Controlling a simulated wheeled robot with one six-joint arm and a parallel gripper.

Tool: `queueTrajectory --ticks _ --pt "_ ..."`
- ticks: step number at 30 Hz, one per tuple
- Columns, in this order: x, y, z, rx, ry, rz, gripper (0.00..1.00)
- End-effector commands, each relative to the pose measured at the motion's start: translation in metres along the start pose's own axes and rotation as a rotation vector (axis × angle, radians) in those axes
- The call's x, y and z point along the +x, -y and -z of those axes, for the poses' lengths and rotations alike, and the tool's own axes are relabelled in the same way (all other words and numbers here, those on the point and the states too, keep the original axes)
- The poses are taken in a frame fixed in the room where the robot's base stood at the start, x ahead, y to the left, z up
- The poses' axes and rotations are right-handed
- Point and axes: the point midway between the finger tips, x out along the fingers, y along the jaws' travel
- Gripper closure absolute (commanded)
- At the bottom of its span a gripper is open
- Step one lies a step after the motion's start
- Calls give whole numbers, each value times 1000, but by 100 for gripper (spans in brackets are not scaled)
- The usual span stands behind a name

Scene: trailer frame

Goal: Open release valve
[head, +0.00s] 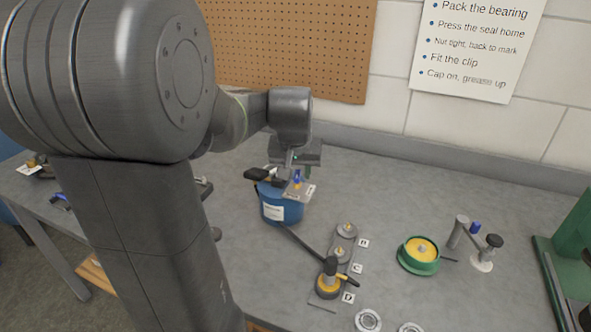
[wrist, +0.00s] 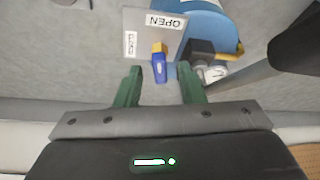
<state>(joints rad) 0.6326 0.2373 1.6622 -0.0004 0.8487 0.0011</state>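The release valve has a small blue handle with a yellow end (wrist: 158,67), beside a grey plate (wrist: 150,28) labelled OPEN and CLOSED. In the wrist view the yellow end is nearest the plate and the blue part points down towards my gripper (wrist: 160,70). Two green fingers stand apart, one on each side of the handle, with a gap to it on both sides. The blue handle (head: 297,179) also shows in the head view, on top of a blue drum (head: 278,208). My gripper (head: 297,165) is above it, its fingers partly hidden there.
A black pump handle (head: 258,175) and a dark hose (head: 300,242) are at the drum. On the grey bench (head: 390,190) are a plate marked D and C (head: 338,270), a green and yellow round part (head: 420,250) and a post stand (head: 475,245). A green frame (head: 570,260) is at right.

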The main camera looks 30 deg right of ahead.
Motion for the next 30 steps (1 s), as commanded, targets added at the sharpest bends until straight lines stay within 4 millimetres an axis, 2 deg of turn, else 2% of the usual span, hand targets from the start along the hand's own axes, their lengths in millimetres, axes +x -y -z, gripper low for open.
queueTrajectory --ticks 6,12,20,30 --pt "0 0 0 0 0 0 65" --pt "0 0 0 0 0 0 100" --pt "0 1 0 30 2 -12 100" --pt "1 3 0 202 3 -85 100"
